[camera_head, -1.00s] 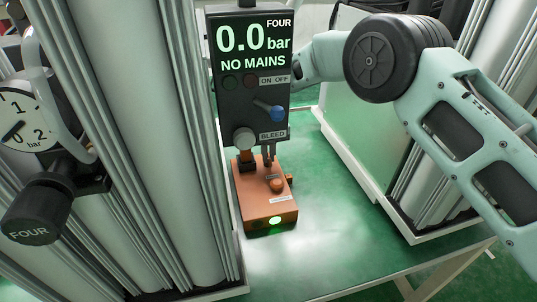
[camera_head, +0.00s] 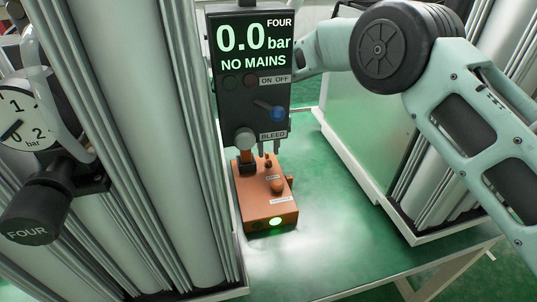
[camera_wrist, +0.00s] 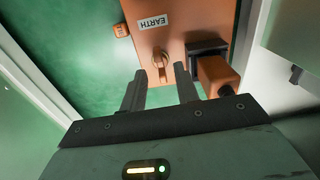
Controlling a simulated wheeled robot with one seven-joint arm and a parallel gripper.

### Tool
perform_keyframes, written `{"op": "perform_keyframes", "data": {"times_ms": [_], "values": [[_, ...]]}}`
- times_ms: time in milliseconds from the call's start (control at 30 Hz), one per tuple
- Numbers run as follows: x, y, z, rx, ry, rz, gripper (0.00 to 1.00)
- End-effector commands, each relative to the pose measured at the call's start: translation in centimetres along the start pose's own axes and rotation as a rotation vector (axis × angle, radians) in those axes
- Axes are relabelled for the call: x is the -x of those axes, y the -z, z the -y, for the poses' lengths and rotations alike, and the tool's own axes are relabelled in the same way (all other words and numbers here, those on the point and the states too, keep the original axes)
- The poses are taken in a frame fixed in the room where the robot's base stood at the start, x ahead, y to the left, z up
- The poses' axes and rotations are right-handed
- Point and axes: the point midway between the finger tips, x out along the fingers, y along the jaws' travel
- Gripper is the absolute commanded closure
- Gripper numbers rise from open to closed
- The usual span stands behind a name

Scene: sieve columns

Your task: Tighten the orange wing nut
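The orange wing nut (camera_wrist: 160,62) stands on the top face of an orange box (camera_wrist: 195,18), beside a white EARTH label (camera_wrist: 153,22). In the head view the wing nut (camera_head: 268,162) is small, near the back of the box (camera_head: 268,209). My gripper (camera_wrist: 159,70) is open, and its two fingers are apart with nothing between their pads. In the wrist view the wing nut appears just ahead of the gap between the fingertips. In the head view my gripper's fingertips (camera_head: 270,152) point down above the wing nut, partly behind the panel.
A black socket with an orange plug (camera_wrist: 215,75) is close to the right finger in the wrist view. An orange knob (camera_head: 277,186) is on the box. A black panel (camera_head: 248,60) reads 0.0 bar, NO MAINS. Metal columns (camera_head: 175,130) flank it. Green bench (camera_head: 335,225) is clear at right.

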Motion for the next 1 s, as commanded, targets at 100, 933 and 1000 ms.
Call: {"op": "perform_keyframes", "data": {"times_ms": [100, 933, 1000], "values": [[2.8, 0.1, 0.0, 0.0, 0.001, -0.004, 0.69], [14.7, 0.0, 0.0, 0.0, 0.0, -0.001, 0.69], [14.7, 0.0, 0.0, 0.0, 0.0, -0.001, 0.69]]}}
